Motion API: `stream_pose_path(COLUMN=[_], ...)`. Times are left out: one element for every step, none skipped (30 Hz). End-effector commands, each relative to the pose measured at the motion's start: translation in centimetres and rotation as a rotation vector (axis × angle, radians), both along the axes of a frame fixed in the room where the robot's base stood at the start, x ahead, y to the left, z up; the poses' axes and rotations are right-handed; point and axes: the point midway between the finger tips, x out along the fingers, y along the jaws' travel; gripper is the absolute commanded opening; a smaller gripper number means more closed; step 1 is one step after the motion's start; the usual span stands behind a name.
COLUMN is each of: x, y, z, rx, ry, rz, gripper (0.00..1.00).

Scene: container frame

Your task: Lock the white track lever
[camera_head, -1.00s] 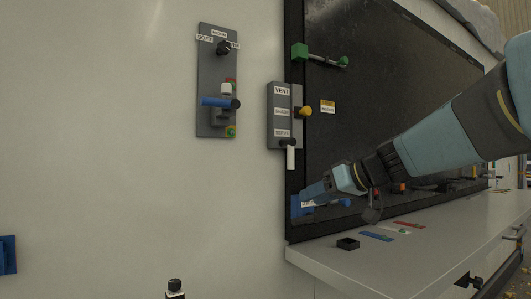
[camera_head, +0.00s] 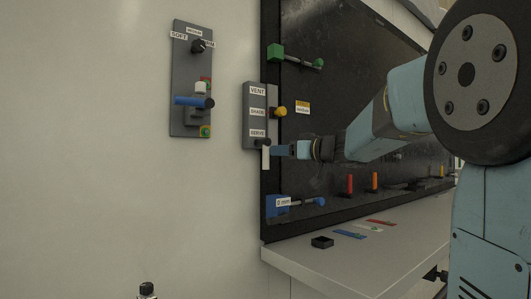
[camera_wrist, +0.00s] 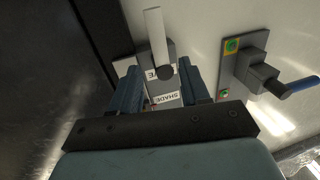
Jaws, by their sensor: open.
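The white lever (camera_head: 265,157) hangs down from a dark pivot at the bottom of the grey VENT/SHADE/SERVE panel (camera_head: 246,118). In the wrist view the same white lever (camera_wrist: 155,36) points to the top of the picture from its round black pivot. My gripper (camera_head: 278,151) is beside the lever, on its right in the head view. In the wrist view my gripper (camera_wrist: 164,84) is open, with a blue finger on each side of the grey panel and the lever beyond the fingertips. I cannot tell whether the fingers touch the panel.
A second grey panel (camera_head: 177,65) with a blue handle (camera_head: 192,101) and a knob is left on the white wall. The dark board (camera_head: 340,60) carries a green lever (camera_head: 300,56) and a blue lever (camera_head: 280,205). A shelf (camera_head: 335,265) holds a small black box (camera_head: 322,242).

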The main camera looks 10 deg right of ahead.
Motion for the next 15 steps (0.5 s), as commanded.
stream_pose_path(x=[0.8,1.2,1.7,2.2,2.5,3.0,3.4,3.7,4.1,4.4,4.6,4.9,5.1,5.3,5.5], y=[0.6,0.9,1.3,1.6,2.0,2.4,2.6,2.9,3.2,3.5,3.6,3.8,4.0,4.1,4.2], z=[0.0,0.0,0.0,-0.1,-0.1,0.0,0.0,-0.1,-0.1,0.0,0.0,0.0,0.0,0.0,0.0], rx=[0.000,0.001,0.002,0.002,0.002,0.002,0.002,0.001,0.001,0.001,0.001,0.001,0.001,0.000,0.000], ry=[0.001,0.001,0.001,0.001,0.001,0.001,0.001,0.002,0.002,0.002,0.001,0.001,0.001,0.001,0.001], rz=[0.001,0.002,0.002,0.001,0.002,0.002,0.001,0.001,0.002,0.002,0.001,0.000,0.000,0.001,0.001], gripper=[0.46,0.46,0.46,0.46,0.46,0.46,0.46,0.46,0.46,0.46,0.46,0.46,0.46,0.46,0.46])
